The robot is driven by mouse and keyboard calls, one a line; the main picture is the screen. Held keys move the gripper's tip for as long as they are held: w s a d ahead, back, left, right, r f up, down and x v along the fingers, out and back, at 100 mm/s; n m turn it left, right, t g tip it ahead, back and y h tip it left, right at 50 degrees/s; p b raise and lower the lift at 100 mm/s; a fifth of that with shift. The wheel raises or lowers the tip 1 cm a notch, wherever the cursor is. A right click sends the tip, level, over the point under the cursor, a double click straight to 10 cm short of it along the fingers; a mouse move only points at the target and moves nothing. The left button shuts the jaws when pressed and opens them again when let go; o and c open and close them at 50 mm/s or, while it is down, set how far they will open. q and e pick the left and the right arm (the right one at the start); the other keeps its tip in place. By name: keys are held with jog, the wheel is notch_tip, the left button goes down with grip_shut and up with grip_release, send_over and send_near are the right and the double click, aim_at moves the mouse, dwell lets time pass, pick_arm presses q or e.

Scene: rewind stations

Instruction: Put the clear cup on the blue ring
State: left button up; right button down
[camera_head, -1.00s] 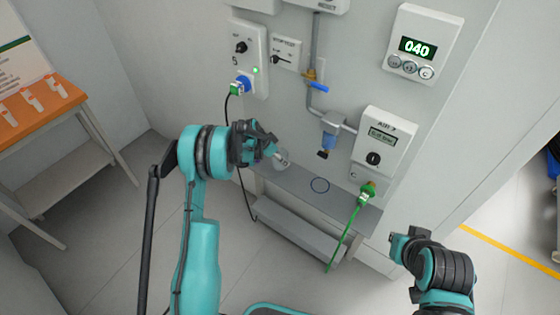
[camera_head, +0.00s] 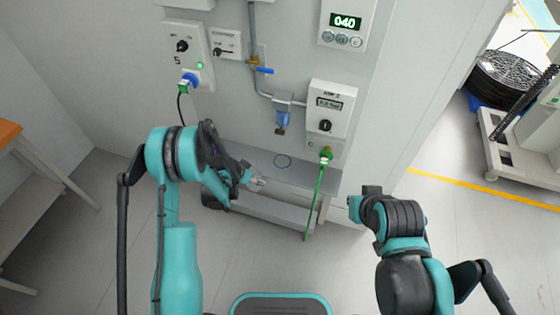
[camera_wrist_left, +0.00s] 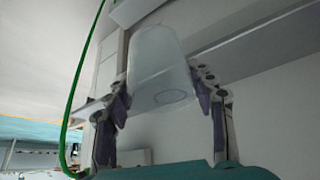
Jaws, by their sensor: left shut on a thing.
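Above the shelf are a blue-bowled filter (camera_head: 283,115), a blue valve handle (camera_head: 265,71) and a grey display box (camera_head: 329,115). A green cable (camera_head: 317,195) hangs over the shelf's right part. An orange-topped table (camera_head: 10,132) is at the left.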

pick_arm(q)
jog(key=w+d+b, duration=0.1)
jog(key=w+d, duration=0.5)
jog(key=w, duration=0.1)
jog(key=w+d+b, duration=0.1)
jog(key=w+d, duration=0.2)
jog(key=shift+w+f+b, duration=0.1)
jog(key=shift+w+b, duration=0.1)
jog(key=shift+b, duration=0.1)
jog(key=w+d, duration=0.1)
jog(key=w+d+b, duration=0.1)
jog(key=shift+w+d+f, duration=0.15)
jog(key=shift+w+d, duration=0.05)
jog(key=shift+w, duration=0.2)
jog(key=shift+b, duration=0.35)
jog(key=shift+s+a, duration=0.1)
jog(key=o, duration=0.7)
